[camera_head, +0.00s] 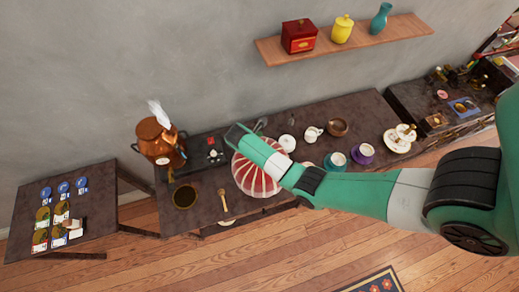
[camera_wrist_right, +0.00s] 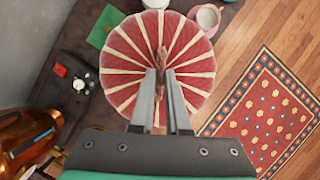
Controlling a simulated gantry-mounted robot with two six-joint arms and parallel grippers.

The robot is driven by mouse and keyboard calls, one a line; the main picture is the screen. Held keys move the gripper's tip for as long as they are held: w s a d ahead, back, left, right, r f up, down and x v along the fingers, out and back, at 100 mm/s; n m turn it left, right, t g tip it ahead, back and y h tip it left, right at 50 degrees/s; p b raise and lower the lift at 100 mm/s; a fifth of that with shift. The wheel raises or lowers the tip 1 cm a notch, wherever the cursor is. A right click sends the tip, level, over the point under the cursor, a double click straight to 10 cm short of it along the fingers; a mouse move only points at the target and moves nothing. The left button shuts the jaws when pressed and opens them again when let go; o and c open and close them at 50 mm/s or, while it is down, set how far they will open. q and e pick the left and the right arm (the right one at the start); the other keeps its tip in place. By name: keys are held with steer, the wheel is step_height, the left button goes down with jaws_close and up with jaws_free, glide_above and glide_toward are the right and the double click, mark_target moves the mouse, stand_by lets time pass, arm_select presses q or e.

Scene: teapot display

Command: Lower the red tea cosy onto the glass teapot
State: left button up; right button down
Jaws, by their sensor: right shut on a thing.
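The red tea cosy with cream stripes (camera_head: 249,183) is over the dark table in the head view, partly behind my right arm. In the right wrist view the cosy (camera_wrist_right: 125,55) fills the upper middle, seen from above, with its stripes meeting at a brownish tab on top. My right gripper (camera_wrist_right: 162,75) is shut on that tab. In the head view my wrist hides the fingers. The glass teapot is not visible; whether it is beneath the cosy, and whether the cosy touches anything, I cannot tell. My left gripper is in neither view.
A copper samovar (camera_head: 155,141) stands left of the cosy. A round dark dish (camera_head: 184,196) and a wooden spoon (camera_head: 224,201) lie nearer. A white lidded pot (camera_head: 287,142), a white jug (camera_head: 312,134), a brown bowl (camera_head: 337,127) and cups stand to the right.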

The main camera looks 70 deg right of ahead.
steer(key=shift+f+b, duration=2.45)
steer(key=shift+f, duration=1)
step_height(320, 180, down, 7)
steer(key=b, duration=0.5)
steer(key=shift+r, duration=0.2)
steer(key=shift+f, duration=0.15)
